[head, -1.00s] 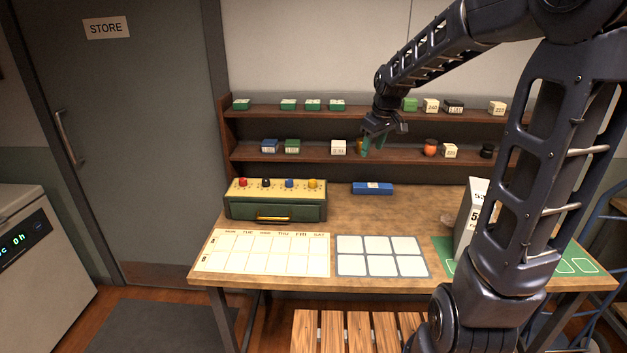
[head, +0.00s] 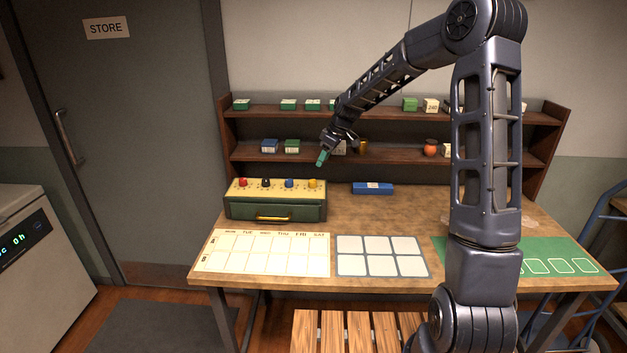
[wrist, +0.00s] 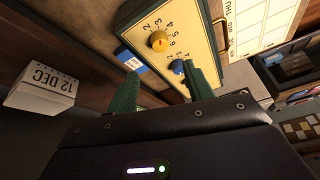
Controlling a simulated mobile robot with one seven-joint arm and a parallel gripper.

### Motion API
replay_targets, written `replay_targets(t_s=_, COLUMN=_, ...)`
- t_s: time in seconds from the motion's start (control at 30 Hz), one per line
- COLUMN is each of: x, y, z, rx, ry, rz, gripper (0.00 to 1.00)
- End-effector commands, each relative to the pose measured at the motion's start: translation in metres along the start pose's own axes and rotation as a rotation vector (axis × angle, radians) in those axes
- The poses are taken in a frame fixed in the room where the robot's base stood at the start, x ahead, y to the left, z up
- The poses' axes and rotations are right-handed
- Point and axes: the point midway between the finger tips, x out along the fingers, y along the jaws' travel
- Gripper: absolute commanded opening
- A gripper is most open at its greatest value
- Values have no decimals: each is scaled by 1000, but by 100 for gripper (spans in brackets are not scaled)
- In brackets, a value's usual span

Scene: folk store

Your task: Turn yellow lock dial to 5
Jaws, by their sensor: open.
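The lock box (head: 275,209) is green with a pale yellow top panel and stands at the table's back left. Its yellow dial (head: 312,183) is rightmost in a row with red, black and blue dials. In the wrist view the yellow dial (wrist: 159,41) has a small red mark and digits around it; I cannot tell which digit it points to. My gripper (head: 322,158) is open and empty, above and slightly right of the yellow dial, apart from it. In the wrist view one green finger overlaps the blue dial (wrist: 177,67).
A blue case (head: 373,188) lies right of the box. A weekday chart (head: 262,252) and a card mat (head: 381,257) lie in front. Shelves (head: 270,157) with small boxes and jars stand behind. A white date block (wrist: 42,90) shows in the wrist view.

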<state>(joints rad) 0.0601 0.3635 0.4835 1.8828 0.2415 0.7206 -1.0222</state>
Motion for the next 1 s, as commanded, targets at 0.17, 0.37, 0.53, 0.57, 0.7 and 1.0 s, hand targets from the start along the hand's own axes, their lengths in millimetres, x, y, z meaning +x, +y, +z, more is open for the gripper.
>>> replay_targets(t_s=0.17, x=18, y=-1, z=0, rx=-1, ry=-1, rz=-4, gripper=52)
replay_targets(t_s=0.37, x=53, y=-2, z=0, rx=-1, ry=-2, rz=-4, gripper=52)
replay_targets(t_s=0.53, x=80, y=-1, z=0, rx=0, ry=-2, rz=-3, gripper=52)
replay_targets(t_s=0.57, x=84, y=-1, z=0, rx=0, ry=-2, rz=-3, gripper=52)
replay_targets(t_s=0.7, x=98, y=-1, z=0, rx=0, ry=-1, rz=-2, gripper=52)
replay_targets(t_s=1.0, x=106, y=-1, z=0, rx=0, ry=-1, rz=-1, gripper=52)
